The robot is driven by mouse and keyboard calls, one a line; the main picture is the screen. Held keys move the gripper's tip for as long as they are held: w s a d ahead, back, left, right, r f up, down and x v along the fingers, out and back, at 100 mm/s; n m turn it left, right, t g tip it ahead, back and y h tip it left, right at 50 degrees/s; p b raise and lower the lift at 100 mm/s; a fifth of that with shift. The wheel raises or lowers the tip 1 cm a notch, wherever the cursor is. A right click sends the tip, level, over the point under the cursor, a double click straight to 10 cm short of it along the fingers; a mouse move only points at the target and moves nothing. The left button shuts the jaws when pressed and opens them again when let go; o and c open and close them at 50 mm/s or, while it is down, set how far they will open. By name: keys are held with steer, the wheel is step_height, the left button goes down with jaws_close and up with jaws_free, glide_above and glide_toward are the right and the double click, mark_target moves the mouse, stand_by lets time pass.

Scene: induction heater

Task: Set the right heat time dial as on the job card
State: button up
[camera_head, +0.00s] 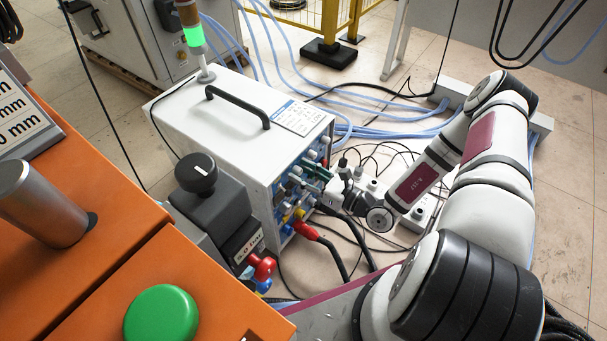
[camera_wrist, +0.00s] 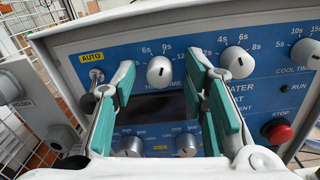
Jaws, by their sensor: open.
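In the wrist view, a white round dial (camera_wrist: 160,71) on the blue panel shows between my fingers, with marks "6s", "9s" and "12" above it. Its name below is partly hidden by my finger. A second white dial (camera_wrist: 237,62), marked "4s", "6s" and "8s", is to the right, past my right finger. I cannot tell either setting exactly. My gripper (camera_wrist: 162,72) is open, its teal-padded fingers on both sides of the first dial; contact is unclear. In the head view my gripper (camera_head: 325,187) is at the heater's (camera_head: 245,130) front. No readable job card shows.
Two lower knobs (camera_wrist: 158,146), a toggle switch (camera_wrist: 97,76) under "AUTO", a cool time dial (camera_wrist: 306,52) and a red stop button (camera_wrist: 278,131) surround my fingers. In the head view, a grey box with a black knob (camera_head: 196,174) and cables (camera_head: 335,250) crowd the heater's front.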

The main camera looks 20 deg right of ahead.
jaws_close()
steer(key=shift+r+n+p, duration=0.1)
steer(key=shift+n+p, duration=0.2)
steer(key=shift+p, duration=0.2)
steer(key=n+p, duration=0.3)
steer(key=shift+r+n+p, duration=0.1)
steer(key=shift+n+p, duration=2.05)
steer(key=shift+n, duration=0.35)
jaws_free()
